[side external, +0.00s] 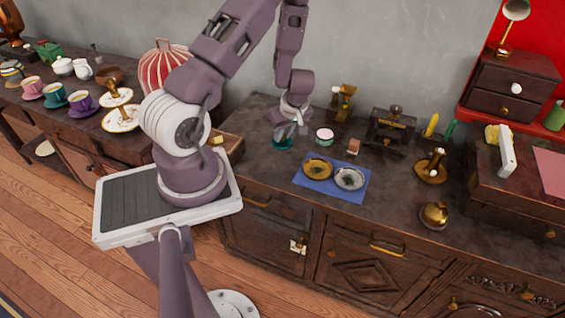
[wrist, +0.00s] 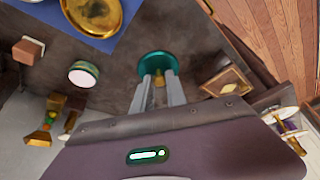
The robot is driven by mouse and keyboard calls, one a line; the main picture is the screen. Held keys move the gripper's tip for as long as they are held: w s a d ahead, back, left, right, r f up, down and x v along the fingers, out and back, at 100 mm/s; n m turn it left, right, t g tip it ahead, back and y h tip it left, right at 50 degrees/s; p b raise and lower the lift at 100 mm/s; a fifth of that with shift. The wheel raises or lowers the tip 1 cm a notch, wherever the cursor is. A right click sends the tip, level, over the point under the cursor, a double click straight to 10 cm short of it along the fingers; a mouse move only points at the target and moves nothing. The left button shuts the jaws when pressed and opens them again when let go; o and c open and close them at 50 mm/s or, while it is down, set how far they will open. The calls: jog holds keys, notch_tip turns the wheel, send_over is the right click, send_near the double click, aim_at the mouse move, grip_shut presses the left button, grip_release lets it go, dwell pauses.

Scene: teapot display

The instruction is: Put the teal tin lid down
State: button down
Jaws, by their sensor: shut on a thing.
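The teal tin lid (wrist: 157,62) is round with a gold knob (wrist: 158,79). In the wrist view my gripper (wrist: 158,85) is shut on that knob, one finger on each side. In the side external view my gripper (side external: 286,133) points down near the back left of the dark counter, with the teal lid (side external: 282,144) under its fingertips. The lid looks close to the counter top; I cannot tell whether it touches. A small round tin (side external: 324,136) with a pale top stands to its right; it also shows in the wrist view (wrist: 83,74).
A blue mat (side external: 335,193) with a gold dish (side external: 317,169) and a silver dish (side external: 349,179) lies in front. A small brown block (side external: 354,146) and a brass-coloured object (side external: 343,101) stand near the tin. An open drawer or tray (side external: 230,147) is at left. Bare counter surrounds the lid.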

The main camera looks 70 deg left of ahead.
notch_tip(320, 180, down, 10)
jog(key=shift+s+r, duration=0.1)
jog(key=shift+r, duration=0.15)
jog(key=c, duration=1.3)
grip_release()
jog(key=shift+f, duration=0.1)
jog(key=shift+c, duration=0.2)
